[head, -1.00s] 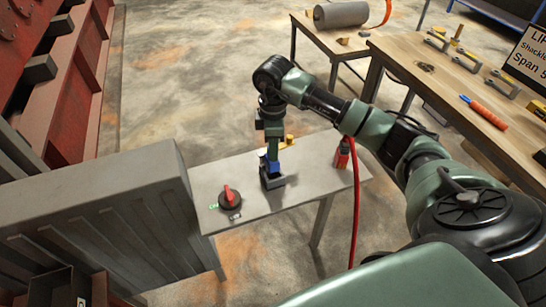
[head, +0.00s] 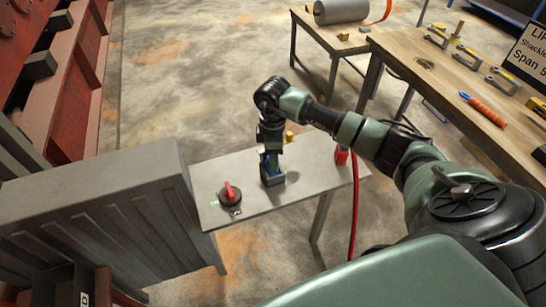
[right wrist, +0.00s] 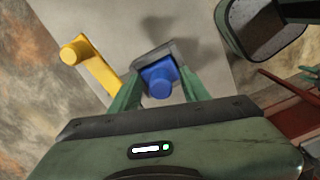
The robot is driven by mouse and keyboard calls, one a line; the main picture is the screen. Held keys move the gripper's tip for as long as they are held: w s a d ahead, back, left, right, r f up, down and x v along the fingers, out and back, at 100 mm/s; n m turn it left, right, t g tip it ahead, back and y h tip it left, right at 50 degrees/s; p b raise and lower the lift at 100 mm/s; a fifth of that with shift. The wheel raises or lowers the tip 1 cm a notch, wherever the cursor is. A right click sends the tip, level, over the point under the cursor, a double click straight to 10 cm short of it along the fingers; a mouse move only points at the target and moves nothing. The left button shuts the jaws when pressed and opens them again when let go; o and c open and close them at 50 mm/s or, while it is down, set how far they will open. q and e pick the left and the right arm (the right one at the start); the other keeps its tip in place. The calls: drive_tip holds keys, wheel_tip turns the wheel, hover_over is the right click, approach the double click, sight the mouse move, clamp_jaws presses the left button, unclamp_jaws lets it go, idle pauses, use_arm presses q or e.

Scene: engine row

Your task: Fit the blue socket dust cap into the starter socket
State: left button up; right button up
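The blue socket dust cap (right wrist: 160,80) sits between the two green fingers of my right gripper (right wrist: 161,76), which appear to touch its sides. In the head view the right gripper (head: 271,160) points down at the dark starter socket (head: 273,179) on the grey bench, with a bit of blue showing. In the right wrist view the dark socket block (right wrist: 170,50) lies directly behind the cap. The cap is at or just over the socket's mouth; I cannot tell how deep it is. My left gripper is not in view.
A red rotary switch (head: 230,195) stands on the grey bench (head: 222,170) left of the socket. A yellow part (right wrist: 95,68) lies beside the socket. A red item (head: 341,157) and a red hose (head: 355,215) are to the right. A grey ribbed housing (head: 95,210) borders the bench's left.

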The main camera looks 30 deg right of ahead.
drive_tip(key=shift+r, duration=0.15)
wheel_tip(320, 180, up, 12)
drive_tip(key=p, duration=0.9)
drive_tip(key=shift+p, duration=0.35)
